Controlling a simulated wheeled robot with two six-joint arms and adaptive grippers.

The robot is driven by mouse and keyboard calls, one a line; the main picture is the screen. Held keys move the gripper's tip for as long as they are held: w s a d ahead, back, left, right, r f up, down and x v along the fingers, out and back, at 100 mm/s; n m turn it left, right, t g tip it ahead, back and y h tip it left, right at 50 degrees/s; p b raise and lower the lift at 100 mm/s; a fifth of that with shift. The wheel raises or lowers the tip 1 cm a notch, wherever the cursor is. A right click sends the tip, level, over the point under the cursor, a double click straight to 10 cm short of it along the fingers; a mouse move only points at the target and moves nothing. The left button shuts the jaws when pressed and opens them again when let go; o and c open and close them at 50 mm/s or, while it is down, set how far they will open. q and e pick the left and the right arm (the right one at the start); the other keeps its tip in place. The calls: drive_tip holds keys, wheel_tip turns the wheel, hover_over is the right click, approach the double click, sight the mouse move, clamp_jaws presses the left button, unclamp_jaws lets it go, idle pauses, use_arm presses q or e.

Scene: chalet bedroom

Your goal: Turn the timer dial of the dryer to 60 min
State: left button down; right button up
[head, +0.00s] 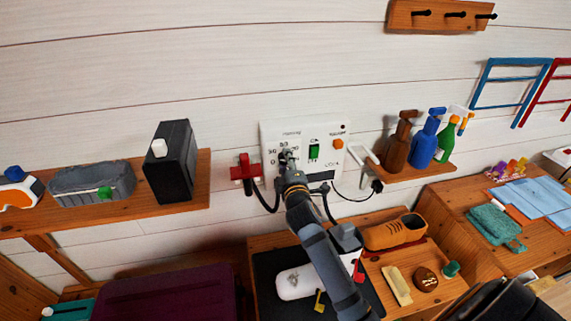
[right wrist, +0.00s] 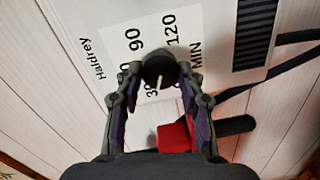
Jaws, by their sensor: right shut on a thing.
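The dryer (head: 325,133) is a white control panel on the plank wall, with a green switch (head: 314,152) and an orange button (head: 338,144). Its timer dial (right wrist: 158,72) is a round black knob with a white pointer line, ringed by printed minute numbers. In the right wrist view, 90 and 120 show above the dial; other numbers are partly covered. The line points toward the bottom of that picture; I cannot tell the exact setting. My right gripper (head: 287,160) is shut on the dial, one finger on each side, and hides it in the head view. My left gripper is not in view.
A red fixture (head: 246,172) hangs beside the panel's left edge, and black cables loop below. A left shelf (head: 203,180) holds a black box (head: 172,160). Spray bottles (head: 423,138) stand on the right shelf.

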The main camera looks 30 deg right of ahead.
drive_tip(key=m+y+b, duration=0.1)
drive_tip(key=m+b, duration=0.2)
drive_tip(key=m, duration=0.9)
drive_tip(key=shift+d+b, duration=0.15)
drive_tip(key=shift+b, duration=0.15)
drive_tip(key=shift+m, duration=0.4)
drive_tip(key=o, duration=1.2)
drive_tip(key=v, duration=1.2)
drive_tip(key=shift+d+f, duration=0.1)
drive_tip(key=shift+f, duration=0.05)
